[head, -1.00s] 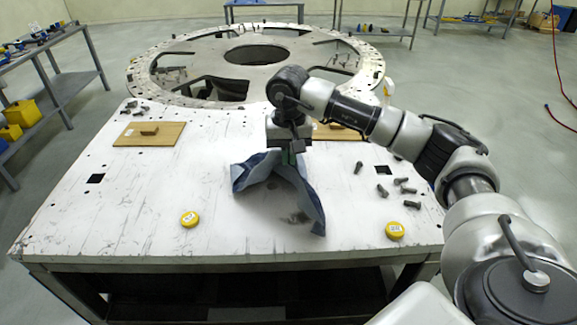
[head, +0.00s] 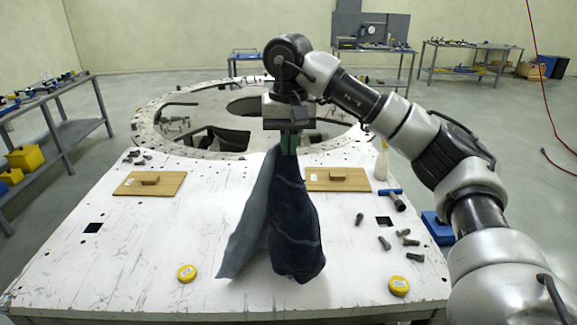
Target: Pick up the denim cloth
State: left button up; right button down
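The denim cloth (head: 296,220) is dark blue with a paler grey-blue fold on its left side. It hangs down in the middle of the head view, over the white table (head: 130,240). My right gripper (head: 289,145) is above it, shut on its gathered top edge, with green fingertips at the pinch. I cannot tell whether the cloth's lowest part touches the table. My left gripper is not in view.
Two wooden boards with handles (head: 150,183) (head: 338,179) lie at the table's far side. Yellow tins (head: 186,273) (head: 399,286) lie near the front. Several dark bolts (head: 384,243) and a blue-handled hammer (head: 396,201) are at right. A large ring plate (head: 148,127) is behind.

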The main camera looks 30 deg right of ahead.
notch_tip(320, 180, up, 11)
jog(key=shift+s, duration=0.15)
dwell(0.5)
